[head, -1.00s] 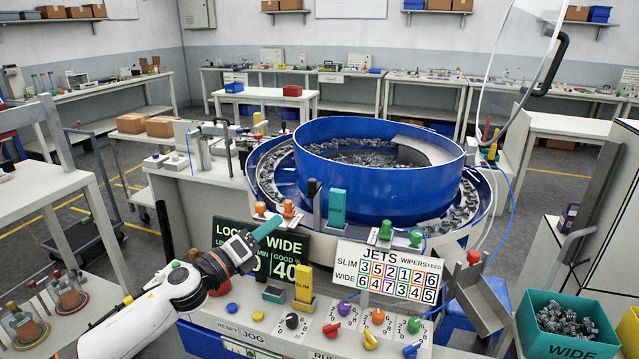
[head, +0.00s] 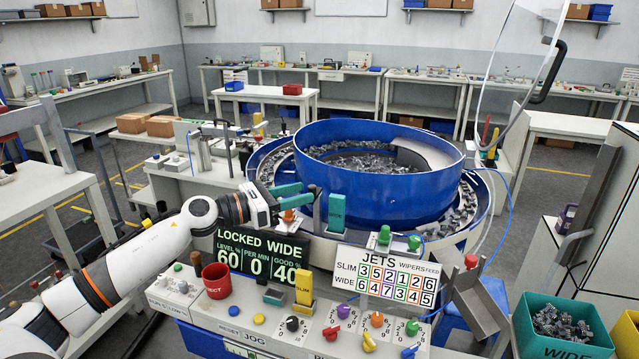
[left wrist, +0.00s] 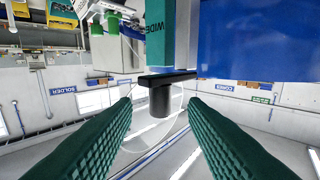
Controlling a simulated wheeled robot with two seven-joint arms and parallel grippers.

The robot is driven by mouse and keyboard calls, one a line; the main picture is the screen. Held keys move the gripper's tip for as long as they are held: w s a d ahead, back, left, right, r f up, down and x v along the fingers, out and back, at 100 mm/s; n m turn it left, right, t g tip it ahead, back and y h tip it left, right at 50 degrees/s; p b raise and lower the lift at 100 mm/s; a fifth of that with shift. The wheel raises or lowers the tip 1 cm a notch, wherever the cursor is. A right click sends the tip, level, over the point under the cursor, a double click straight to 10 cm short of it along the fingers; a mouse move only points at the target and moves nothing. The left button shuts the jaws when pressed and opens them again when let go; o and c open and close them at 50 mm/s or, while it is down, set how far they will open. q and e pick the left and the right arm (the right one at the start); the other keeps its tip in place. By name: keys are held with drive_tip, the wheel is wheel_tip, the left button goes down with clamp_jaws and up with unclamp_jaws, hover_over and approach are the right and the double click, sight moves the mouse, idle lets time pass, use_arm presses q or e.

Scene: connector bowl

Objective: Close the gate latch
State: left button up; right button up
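A black knob (head: 315,191) on a short dark bar, which looks like the latch handle, stands at the near rim of the blue bowl (head: 380,185), left of the teal WIDE block (head: 337,211). My left gripper (head: 297,194) reaches it from the left, its two teal fingers open. In the left wrist view the knob (left wrist: 160,100) hangs below its bar, centred between the spread fingers, with a gap on both sides. The WIDE block (left wrist: 158,35) stands behind it. I cannot tell whether the latch is open or closed. My right gripper is not in view.
An orange knob (head: 289,216) is just below the left fingers. The LOCKED WIDE display (head: 262,251), a yellow block (head: 304,289), the JETS panel (head: 387,275) and a red reject cup (head: 216,281) stand in front. A teal bin of parts (head: 562,335) is at right.

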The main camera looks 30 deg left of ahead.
sight(315, 188)
use_arm(q)
drive_tip(key=p+x, duration=0.2)
drive_tip(key=x, duration=0.2)
drive_tip(key=shift+w+d+r, duration=0.15)
drive_tip(key=shift+w, duration=0.15)
drive_tip(key=shift+w+d+f, duration=0.2)
drive_tip(key=shift+w+d, duration=0.15)
drive_tip(key=shift+w, duration=0.1)
